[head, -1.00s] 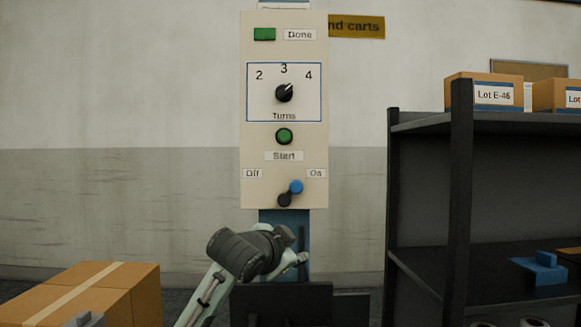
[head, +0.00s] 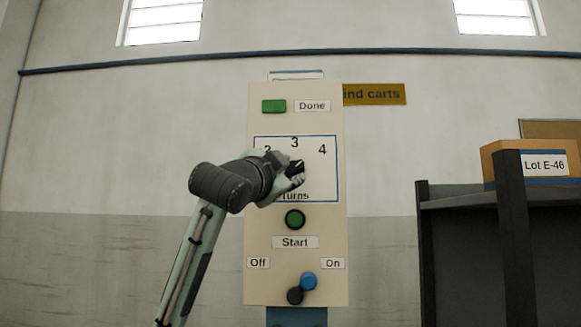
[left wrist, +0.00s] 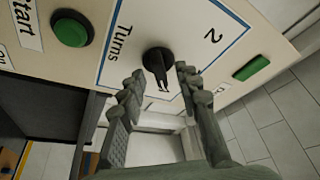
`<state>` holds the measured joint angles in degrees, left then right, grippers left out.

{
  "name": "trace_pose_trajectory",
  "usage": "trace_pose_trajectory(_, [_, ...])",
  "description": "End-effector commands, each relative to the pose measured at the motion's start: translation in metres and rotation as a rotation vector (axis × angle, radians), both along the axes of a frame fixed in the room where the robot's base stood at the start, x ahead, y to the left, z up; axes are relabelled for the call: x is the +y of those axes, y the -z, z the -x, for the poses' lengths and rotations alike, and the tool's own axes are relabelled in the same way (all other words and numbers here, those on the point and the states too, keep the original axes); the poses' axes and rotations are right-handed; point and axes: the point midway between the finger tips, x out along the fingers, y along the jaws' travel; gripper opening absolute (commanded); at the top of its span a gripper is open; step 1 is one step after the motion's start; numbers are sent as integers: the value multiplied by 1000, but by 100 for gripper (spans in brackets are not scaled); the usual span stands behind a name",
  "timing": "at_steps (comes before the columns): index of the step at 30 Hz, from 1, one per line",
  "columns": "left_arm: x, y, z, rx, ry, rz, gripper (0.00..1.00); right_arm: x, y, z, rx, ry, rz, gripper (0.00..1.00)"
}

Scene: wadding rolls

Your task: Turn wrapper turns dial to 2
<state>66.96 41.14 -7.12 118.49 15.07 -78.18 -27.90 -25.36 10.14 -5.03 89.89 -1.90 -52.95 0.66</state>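The Turns dial is a black knob on a cream panel (head: 262,280), inside a blue-outlined square marked 2, 3 and 4. In the head view my left gripper (head: 296,172) is in front of the dial and hides most of it. In the left wrist view the black dial (left wrist: 158,58) sits between the tips of my left gripper (left wrist: 158,82), with a gap on each side. The gripper is open. The dial's pointer is turned away from the 2 (left wrist: 213,35). My right gripper is not in view.
A green Start button (head: 295,219) is just below the dial. A blue-tipped Off/On lever (head: 308,281) is lower, and a green Done light (head: 274,106) above. A dark shelf (head: 512,240) with a box (head: 545,164) stands at right. The wall left is clear.

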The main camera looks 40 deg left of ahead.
Motion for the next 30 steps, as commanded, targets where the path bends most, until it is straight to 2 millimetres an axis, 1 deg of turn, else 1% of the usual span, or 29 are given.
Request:
trace_pose_trajectory(4, [2,-2,-8,0,0,0,33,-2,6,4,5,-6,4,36])
trace_pose_trajectory(11, [2,-2,-8,-1,1,0,33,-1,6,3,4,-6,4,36])
trace_pose_trajectory(19, [2,-2,-8,0,0,0,0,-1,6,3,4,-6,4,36])
trace_pose_trajectory(30, [1,-1,-8,-8,0,14,0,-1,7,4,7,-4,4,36])
